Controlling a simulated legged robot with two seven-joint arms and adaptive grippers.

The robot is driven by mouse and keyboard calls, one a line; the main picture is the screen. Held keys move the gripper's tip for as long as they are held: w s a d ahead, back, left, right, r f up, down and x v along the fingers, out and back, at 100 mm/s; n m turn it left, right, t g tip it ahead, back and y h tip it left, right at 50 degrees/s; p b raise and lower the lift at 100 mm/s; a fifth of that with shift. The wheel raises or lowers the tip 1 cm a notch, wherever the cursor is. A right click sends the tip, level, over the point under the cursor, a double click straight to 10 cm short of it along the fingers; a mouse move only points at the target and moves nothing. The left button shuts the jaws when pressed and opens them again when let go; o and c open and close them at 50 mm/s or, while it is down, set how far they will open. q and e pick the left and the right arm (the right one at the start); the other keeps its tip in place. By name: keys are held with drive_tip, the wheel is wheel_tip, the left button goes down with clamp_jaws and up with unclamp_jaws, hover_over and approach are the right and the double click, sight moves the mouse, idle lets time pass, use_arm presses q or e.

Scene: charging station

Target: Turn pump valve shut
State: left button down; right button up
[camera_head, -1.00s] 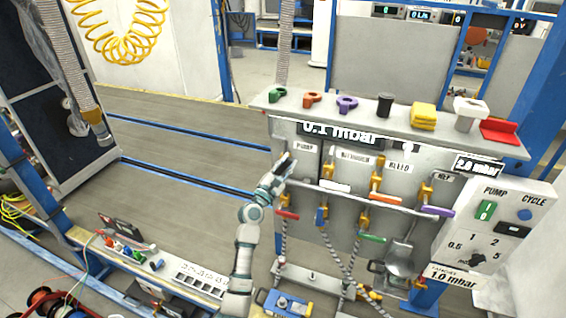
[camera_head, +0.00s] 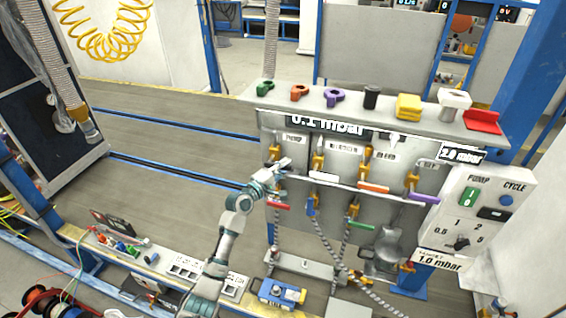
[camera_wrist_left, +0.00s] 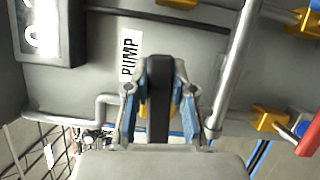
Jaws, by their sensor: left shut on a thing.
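The pump valve is on the grey panel below the PUMP label (camera_head: 293,139). In the head view its yellow body (camera_head: 274,153) shows beside my left gripper (camera_head: 284,164), which partly covers the valve. In the left wrist view the PUMP label (camera_wrist_left: 130,55) is just left of the fingers. There, my left gripper (camera_wrist_left: 159,100) is shut on the valve's dark handle (camera_wrist_left: 159,75), one finger on each side. The handle stands upright in that picture, and a little yellow shows behind it. My right gripper is not in view.
Valves with white (camera_head: 324,177), orange (camera_head: 373,187) and purple (camera_head: 423,197) handles are to the right. A red handle (camera_head: 278,206) is close below my gripper. Loose fittings stand on the shelf (camera_head: 412,122) above. Hoses (camera_head: 333,242) hang below. A control box (camera_head: 480,215) is at the right.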

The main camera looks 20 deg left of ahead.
use_arm(q)
drive_tip(key=shift+d+f+m+g, duration=0.1)
drive_tip(key=shift+f+m+g, duration=0.3)
drive_tip(key=shift+f+m, duration=0.3)
drive_tip(key=shift+f, duration=0.1)
drive_tip(key=c, duration=1)
unclamp_jaws()
drive_tip(key=shift+o, duration=0.2)
drive_tip(key=shift+r, duration=0.2)
drive_tip(key=v, duration=1.2)
drive_tip(key=shift+f, duration=0.2)
